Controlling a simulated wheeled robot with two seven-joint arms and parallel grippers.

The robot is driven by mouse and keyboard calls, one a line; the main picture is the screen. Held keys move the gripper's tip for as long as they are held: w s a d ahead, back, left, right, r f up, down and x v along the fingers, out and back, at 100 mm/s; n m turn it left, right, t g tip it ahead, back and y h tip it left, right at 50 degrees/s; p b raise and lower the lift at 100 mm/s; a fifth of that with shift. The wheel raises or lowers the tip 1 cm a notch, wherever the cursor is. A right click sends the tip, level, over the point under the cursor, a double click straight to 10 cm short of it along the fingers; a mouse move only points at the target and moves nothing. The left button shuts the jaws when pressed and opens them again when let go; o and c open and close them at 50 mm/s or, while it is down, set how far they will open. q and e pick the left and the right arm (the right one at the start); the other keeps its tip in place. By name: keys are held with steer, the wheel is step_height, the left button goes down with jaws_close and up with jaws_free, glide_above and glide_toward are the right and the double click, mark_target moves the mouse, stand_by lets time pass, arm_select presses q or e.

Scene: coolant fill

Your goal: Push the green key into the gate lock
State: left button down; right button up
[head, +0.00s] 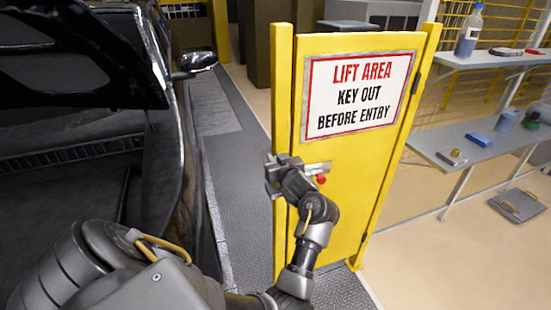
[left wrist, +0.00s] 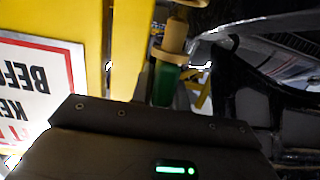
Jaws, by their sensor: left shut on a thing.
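The yellow gate (head: 350,170) stands upright in the middle of the head view, with a "LIFT AREA" sign. The gate lock (head: 318,168) is a small metal plate at its left edge, with a red knob (head: 320,179) below. My left gripper (head: 277,163) is at the gate's left post, beside the plate, and is shut on the green key. In the left wrist view the green key (left wrist: 165,85) shows beyond the dark gripper body, below a tan ring and cylinder (left wrist: 177,35). The fingertips are hidden there; I cannot tell whether the key is in the lock. My right gripper is not in view.
A black car (head: 90,120) with its mirror (head: 196,62) stands left of the gate. Shelves (head: 480,140) with a bottle (head: 468,32) and small items stand at the right. A grey flat case (head: 518,205) lies on the floor, which is otherwise clear there.

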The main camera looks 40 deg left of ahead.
arm_select(q)
steer(key=shift+f+b, duration=0.85)
steer(key=shift+f, duration=0.9)
steer(key=c, duration=1.3)
jaws_free()
